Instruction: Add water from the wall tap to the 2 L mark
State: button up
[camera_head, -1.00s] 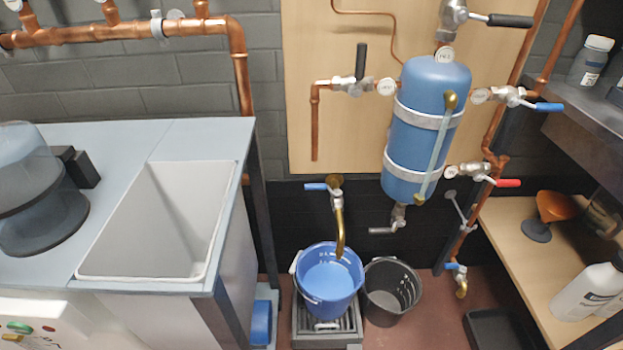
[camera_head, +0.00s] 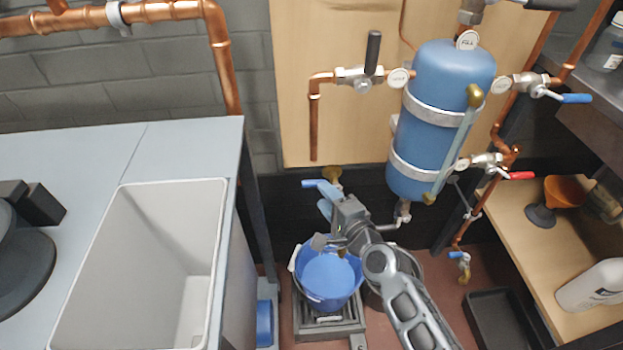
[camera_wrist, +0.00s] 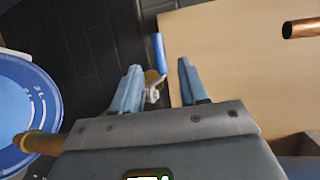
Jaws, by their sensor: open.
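The wall tap (camera_head: 333,174) has a blue lever (camera_head: 309,184) pointing left in the head view. My gripper (camera_head: 325,198) is open and empty, just in front of the tap. In the wrist view the blue lever (camera_wrist: 159,52) and tap body (camera_wrist: 151,84) show in the gap between my fingers (camera_wrist: 158,72), apart from them. The brass spout (camera_wrist: 38,144) reaches left over the blue bucket (camera_wrist: 12,160). In the head view the bucket (camera_head: 326,304) stands below, partly hidden by my arm. Its inside wall has white marks, too small to read. I cannot tell whether water flows.
The bucket stands on a grey slatted stand (camera_head: 300,318). A dark bucket, mostly hidden by my arm, is on its right. A blue tank (camera_head: 440,75) with pipes and valves hangs above right. A sink unit (camera_head: 215,195) is left; a wooden shelf (camera_head: 520,240) is right.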

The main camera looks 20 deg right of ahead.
aim_at(313, 184)
jog(key=shift+w+a+f+b, duration=0.1)
jog(key=shift+w+f+b, duration=0.1)
jog(key=shift+w, duration=0.95)
jog(key=shift+w+a+f+b, duration=0.1)
jog(key=shift+w+f, duration=0.15)
jog(key=shift+w, duration=0.9)
jog(key=shift+w+a+f+b, duration=0.1)
jog(key=shift+w+f+b, duration=0.1)
jog(key=shift+w, duration=0.95)
jog(key=shift+c, duration=0.3)
grip_shut()
